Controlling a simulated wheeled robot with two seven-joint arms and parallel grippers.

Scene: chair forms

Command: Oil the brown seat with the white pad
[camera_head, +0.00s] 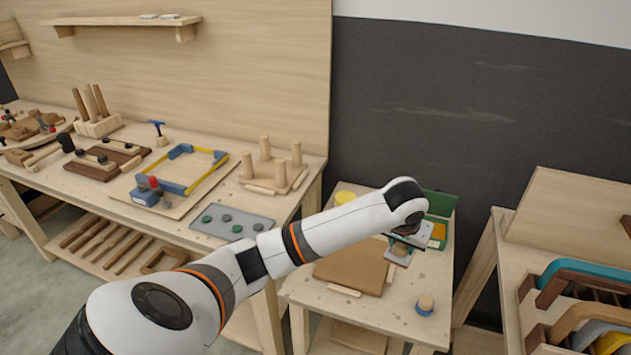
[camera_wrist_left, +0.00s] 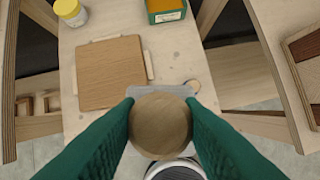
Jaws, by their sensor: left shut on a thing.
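The brown seat (camera_head: 350,265) is a flat square board lying on the small table, with wooden strips at its edges. It shows whole in the left wrist view (camera_wrist_left: 110,72); in the head view my left arm hides part of it. My left gripper (camera_head: 402,243) is at the seat's right side. In the left wrist view its green fingers (camera_wrist_left: 160,112) are shut on the round wooden knob (camera_wrist_left: 160,122) of the white pad. The pad's pale grey-white edge (camera_wrist_left: 160,91) shows behind the knob. I cannot tell its height above the table. My right gripper is out of view.
A yellow-lidded jar (camera_head: 345,197) and an open green box (camera_head: 440,205) with orange inside stand at the table's back. A blue-based wooden knob (camera_head: 425,304) stands at its front right. A workbench (camera_head: 180,225) is at left, a rack of chair parts (camera_head: 580,300) at right.

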